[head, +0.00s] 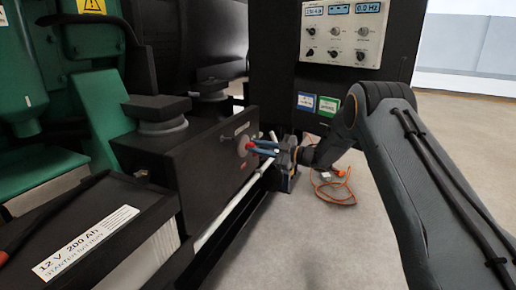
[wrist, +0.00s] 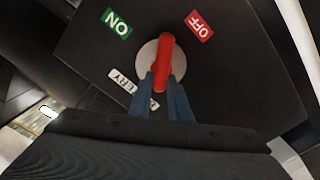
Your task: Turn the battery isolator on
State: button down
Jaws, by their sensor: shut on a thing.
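The battery isolator is a red handle (wrist: 165,58) on a round grey disc (wrist: 146,57), set in the face of a black box (wrist: 95,55). In the wrist view a green ON label (wrist: 117,23) is at the upper left and a red OFF label (wrist: 199,25) at the upper right, both appearing turned over. The handle stands nearly upright in that view, its top between the two labels. My gripper (wrist: 163,83) has its blue fingers closed on the lower part of the handle. In the head view my gripper (head: 257,147) reaches the box face from the right, and the red handle (head: 248,145) shows at its tips.
A black battery labelled 12 V 200 Ah (head: 87,243) is at the lower left beside green machinery (head: 98,110). A control panel (head: 342,32) with dials stands behind. An orange cable (head: 342,188) lies on the floor beyond my gripper. Open floor (head: 330,245) is in front.

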jog(key=n, duration=0.3)
jog(key=n+b, duration=0.1)
jog(key=n, duration=0.3)
jog(key=f+n, duration=0.1)
jog(key=n, duration=0.2)
jog(key=shift+s+a+f+n, duration=0.1)
jog(key=shift+s+a+n, duration=0.05)
jog(key=shift+s+n, duration=0.2)
jog(key=shift+n+b, duration=0.25)
jog(key=shift+b, duration=0.05)
jog(key=c, duration=1.6)
grip_release()
jog(key=shift+c, duration=0.2)
jog(key=p+v, duration=0.1)
jog(key=v, duration=0.7)
